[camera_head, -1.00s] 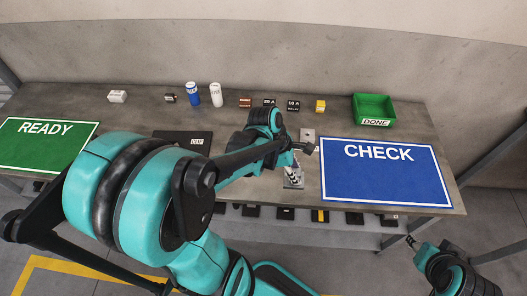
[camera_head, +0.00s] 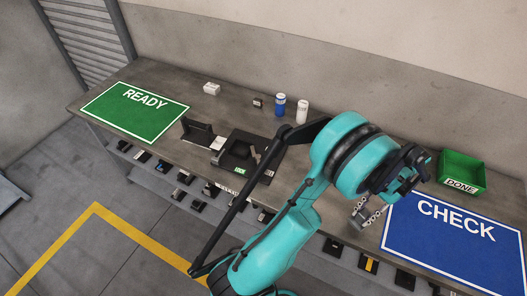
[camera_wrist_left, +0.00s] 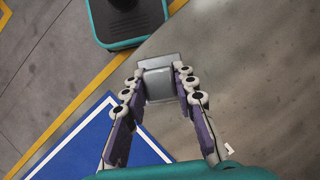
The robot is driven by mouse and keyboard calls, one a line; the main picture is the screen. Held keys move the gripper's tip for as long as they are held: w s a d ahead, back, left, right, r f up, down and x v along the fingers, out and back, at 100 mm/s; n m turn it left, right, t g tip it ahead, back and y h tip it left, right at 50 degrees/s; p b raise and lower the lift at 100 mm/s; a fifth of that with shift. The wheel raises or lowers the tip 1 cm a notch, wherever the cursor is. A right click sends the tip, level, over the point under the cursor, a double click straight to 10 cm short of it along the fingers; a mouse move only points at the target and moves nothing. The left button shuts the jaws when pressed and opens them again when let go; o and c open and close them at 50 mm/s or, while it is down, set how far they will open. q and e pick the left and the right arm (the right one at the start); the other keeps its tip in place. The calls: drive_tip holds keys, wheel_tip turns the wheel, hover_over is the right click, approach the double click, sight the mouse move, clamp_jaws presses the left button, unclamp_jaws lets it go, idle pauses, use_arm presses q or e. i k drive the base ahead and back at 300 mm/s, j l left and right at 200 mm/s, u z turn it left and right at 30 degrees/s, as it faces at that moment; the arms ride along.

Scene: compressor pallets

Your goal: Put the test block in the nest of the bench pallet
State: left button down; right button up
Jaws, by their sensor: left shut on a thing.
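My left gripper (camera_head: 366,212) is shut on a grey metal block (camera_wrist_left: 158,84), taken to be the test block. In the left wrist view its two fingers (camera_wrist_left: 158,90) stand on either side of the block. In the head view the gripper is by the left edge of the blue CHECK mat, near the bench's front edge; the block is hard to make out there. A black pallet (camera_head: 233,177) with a grey raised part lies mid-bench, left of my arm, which partly hides it. It looks like the bench pallet; its nest is not clear. My right gripper is not in view.
The blue CHECK mat (camera_head: 455,245) lies at right, with the green DONE bin (camera_head: 462,172) behind. The green READY mat (camera_head: 135,108) is at left. A blue can (camera_head: 280,105), white bottle (camera_head: 302,112) and white box (camera_head: 211,88) stand behind. A dark upright panel (camera_head: 198,133) stands beside the pallet.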

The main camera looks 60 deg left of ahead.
sight(242, 150)
drive_tip(key=k+j+u, duration=0.15)
drive_tip(key=j, duration=0.2)
drive_tip(key=k+j+u, duration=0.15)
drive_tip(key=j, duration=0.2)
drive_tip(key=k+j+u, duration=0.15)
drive_tip(key=j, duration=0.2)
drive_tip(key=k+j+u, duration=0.15)
drive_tip(key=j, duration=0.25)
drive_tip(key=i+j+u, duration=0.2)
drive_tip(key=j, duration=0.15)
drive_tip(key=i+j+u, duration=0.2)
drive_tip(key=i+l, duration=0.25)
drive_tip(key=l, duration=0.2)
